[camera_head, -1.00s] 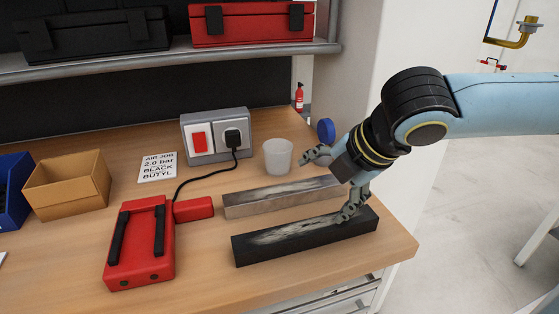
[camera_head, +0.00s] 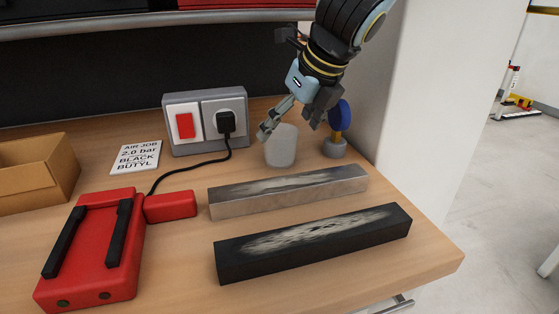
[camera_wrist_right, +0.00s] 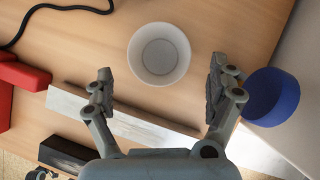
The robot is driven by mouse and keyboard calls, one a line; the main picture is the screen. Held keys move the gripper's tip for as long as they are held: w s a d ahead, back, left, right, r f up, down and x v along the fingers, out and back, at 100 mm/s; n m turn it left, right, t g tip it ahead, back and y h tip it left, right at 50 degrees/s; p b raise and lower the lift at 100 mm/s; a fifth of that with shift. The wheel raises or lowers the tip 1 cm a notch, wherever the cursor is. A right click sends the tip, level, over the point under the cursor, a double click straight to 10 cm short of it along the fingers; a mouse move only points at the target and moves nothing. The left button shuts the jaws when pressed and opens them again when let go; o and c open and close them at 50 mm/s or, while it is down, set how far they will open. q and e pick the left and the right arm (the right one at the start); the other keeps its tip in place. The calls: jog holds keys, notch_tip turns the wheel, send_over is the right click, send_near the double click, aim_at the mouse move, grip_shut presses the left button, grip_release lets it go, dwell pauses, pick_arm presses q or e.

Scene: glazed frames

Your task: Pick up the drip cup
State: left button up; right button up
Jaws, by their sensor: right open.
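The drip cup (camera_head: 281,148) is a translucent whitish cup standing upright on the wooden bench, right of the socket box. In the right wrist view the cup (camera_wrist_right: 159,54) is seen from above, and it looks empty. My right gripper (camera_head: 291,122) is at the cup, its fingers above and around the cup's upper part in the head view. In the wrist view the right gripper (camera_wrist_right: 163,88) is open, with the cup just beyond the gap between its fingertips. I cannot tell whether a finger touches it. My left gripper is not in view.
A blue round item (camera_head: 340,113) on a grey base stands close right of the cup. A grey bar (camera_head: 290,190) and a black bar (camera_head: 315,243) lie in front. The socket box (camera_head: 206,122), red device (camera_head: 95,245) and cardboard box (camera_head: 35,178) are left.

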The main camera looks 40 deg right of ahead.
aim_at(280, 144)
jog(key=b+x, duration=0.3)
jog(key=x, duration=0.3)
jog(key=shift+s+f+b, duration=0.1)
jog(key=shift+f+b, duration=0.05)
jog(key=shift+b, duration=0.25)
jog(key=c, duration=1)
jog(key=shift+c, duration=0.2)
